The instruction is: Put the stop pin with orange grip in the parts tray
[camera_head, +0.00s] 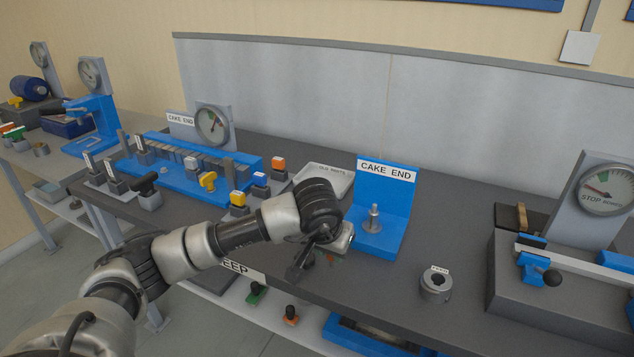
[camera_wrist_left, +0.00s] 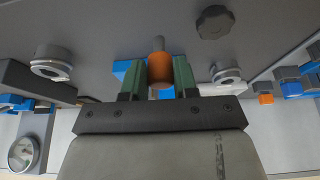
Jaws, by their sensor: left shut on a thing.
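The stop pin with orange grip (camera_wrist_left: 160,68) is between the green fingers of my left gripper (camera_wrist_left: 158,80) in the left wrist view, its grey shaft pointing away from the gripper. The gripper is shut on it. In the head view my left gripper (camera_head: 326,258) is over the front part of the dark bench, left of the blue CAKE END stand; the pin is mostly hidden there. A pale shallow tray (camera_head: 333,172) with a partly readable PARTS label lies on the bench behind my left wrist, which covers part of it. My right gripper is not in view.
The blue CAKE END stand (camera_head: 384,222) with a metal post is close right of my left gripper. A grey ring (camera_head: 436,287) and a gauge fixture (camera_head: 560,275) stand farther right. A blue block row (camera_head: 195,165) and several coloured knobs stand left. Bare bench lies around the ring.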

